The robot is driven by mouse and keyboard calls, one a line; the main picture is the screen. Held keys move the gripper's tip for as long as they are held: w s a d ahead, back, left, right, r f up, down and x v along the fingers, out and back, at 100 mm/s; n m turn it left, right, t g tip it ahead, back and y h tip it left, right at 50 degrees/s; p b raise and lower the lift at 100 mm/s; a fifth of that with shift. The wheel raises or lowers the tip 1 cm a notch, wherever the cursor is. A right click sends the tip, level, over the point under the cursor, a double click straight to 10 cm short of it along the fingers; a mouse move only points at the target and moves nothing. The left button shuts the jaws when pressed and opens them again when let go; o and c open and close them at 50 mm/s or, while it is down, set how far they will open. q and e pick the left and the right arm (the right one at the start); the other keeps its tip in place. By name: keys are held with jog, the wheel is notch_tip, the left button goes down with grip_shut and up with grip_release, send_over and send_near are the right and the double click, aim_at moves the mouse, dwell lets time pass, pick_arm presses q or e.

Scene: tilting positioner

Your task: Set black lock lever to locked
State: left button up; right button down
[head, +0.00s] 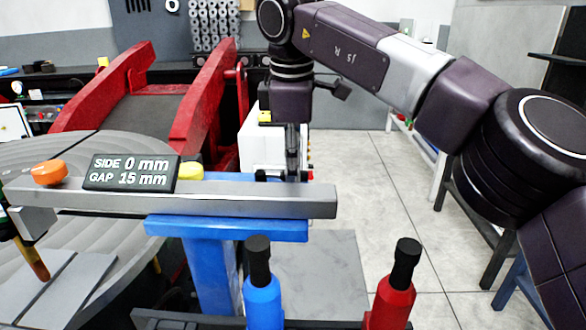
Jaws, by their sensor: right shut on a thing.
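My right gripper (292,152) points down behind the grey bar, right of the middle of the head view. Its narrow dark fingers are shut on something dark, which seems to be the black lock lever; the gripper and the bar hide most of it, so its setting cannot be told. The tilting positioner's round grey table (100,240) is at the left, with red side arms (205,95) behind it. My left gripper is not in view.
The grey bar (270,200) on a blue post (210,270) crosses in front. It carries a sign (130,172) reading SIDE 0 mm, GAP 15 mm, and an orange knob (49,172). Black-topped blue (263,300) and red (392,300) objects stand nearest.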

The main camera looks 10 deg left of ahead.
jog(key=shift+r, duration=0.15)
jog(key=c, duration=1.8)
grip_release()
jog(key=shift+c, duration=0.2)
notch_tip(320, 180, up, 7)
jog(key=s, duration=0.1)
jog(key=shift+s+r, duration=0.15)
jog(key=shift+s, duration=0.15)
